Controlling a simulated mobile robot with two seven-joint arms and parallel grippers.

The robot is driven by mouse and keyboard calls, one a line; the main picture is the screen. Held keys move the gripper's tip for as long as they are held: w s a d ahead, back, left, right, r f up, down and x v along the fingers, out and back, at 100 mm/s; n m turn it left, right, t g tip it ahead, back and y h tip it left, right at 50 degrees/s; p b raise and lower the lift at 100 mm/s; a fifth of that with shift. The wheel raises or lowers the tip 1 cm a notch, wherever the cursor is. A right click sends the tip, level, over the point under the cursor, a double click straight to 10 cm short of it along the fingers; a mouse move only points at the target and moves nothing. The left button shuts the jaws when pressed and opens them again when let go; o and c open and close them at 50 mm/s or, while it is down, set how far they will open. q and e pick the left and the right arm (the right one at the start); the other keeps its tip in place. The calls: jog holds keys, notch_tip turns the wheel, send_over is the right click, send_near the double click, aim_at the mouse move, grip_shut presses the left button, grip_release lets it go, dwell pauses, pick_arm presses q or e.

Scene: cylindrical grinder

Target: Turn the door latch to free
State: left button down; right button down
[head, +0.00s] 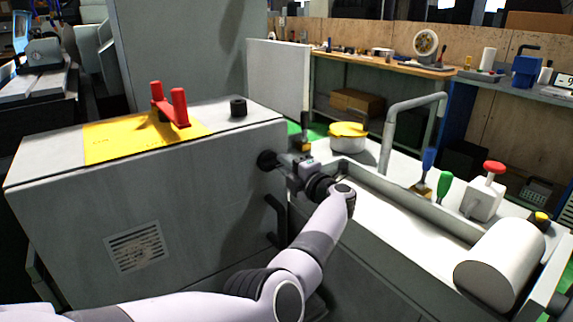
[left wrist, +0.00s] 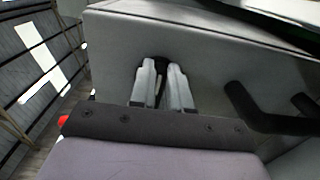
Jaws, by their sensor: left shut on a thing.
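The door latch (head: 266,160) is a small black round knob on the upper right of the grey cabinet door. My left gripper (head: 284,163) reaches it from the right and is shut on it. In the left wrist view, the two pale fingers of my left gripper (left wrist: 161,88) stand on either side of the dark latch (left wrist: 162,66). The fingers hide most of the latch, so I cannot tell its turn angle. The right gripper is not in view.
A dark door handle (head: 276,218) sits below the latch, also in the left wrist view (left wrist: 262,118). A red bracket (head: 170,104) on a yellow plate (head: 110,141) and a black knob (head: 238,107) stand on top. Right is a tray with a white cylinder (head: 500,262).

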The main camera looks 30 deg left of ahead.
pick_arm(q)
jog(key=shift+f, duration=0.1)
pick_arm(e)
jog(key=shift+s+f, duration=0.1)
pick_arm(q)
jog(key=c, duration=1.1)
grip_release()
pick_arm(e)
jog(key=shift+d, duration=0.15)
